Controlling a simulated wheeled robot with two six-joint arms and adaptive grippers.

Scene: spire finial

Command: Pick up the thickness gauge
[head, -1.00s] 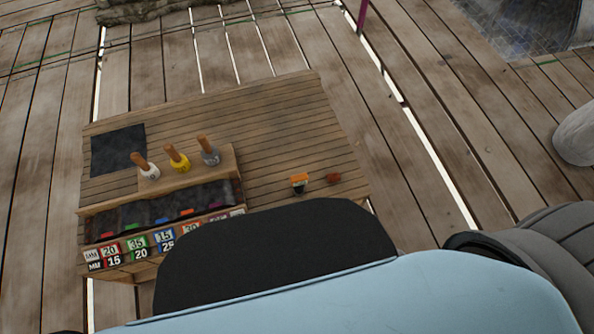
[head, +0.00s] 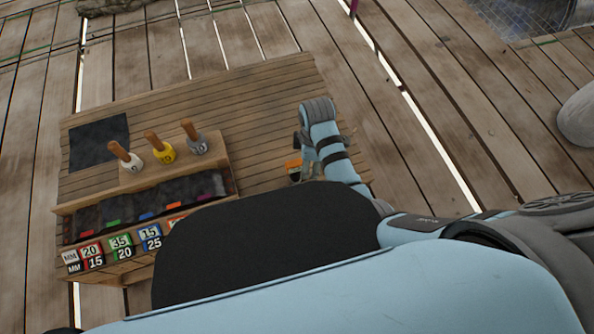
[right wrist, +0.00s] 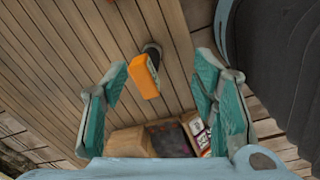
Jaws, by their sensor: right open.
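The thickness gauge seems to be the small orange and black object (head: 292,164) on the wooden table, near its right end. In the right wrist view it shows as an orange block (right wrist: 146,77) with a dark end, between the fingers in the picture. My right gripper (right wrist: 161,70) is open and empty, its teal-padded fingers spread on either side of it; contact is not visible. In the head view my right gripper (head: 301,146) is close to the orange object and partly covers it. My left gripper is not in view.
The plank table (head: 240,90) holds a wooden rack (head: 215,150) with several wooden-handled tools. In front is a dark bin with numbered labels (head: 122,247). A dark mat (head: 98,142) lies at the left. The table's middle is clear.

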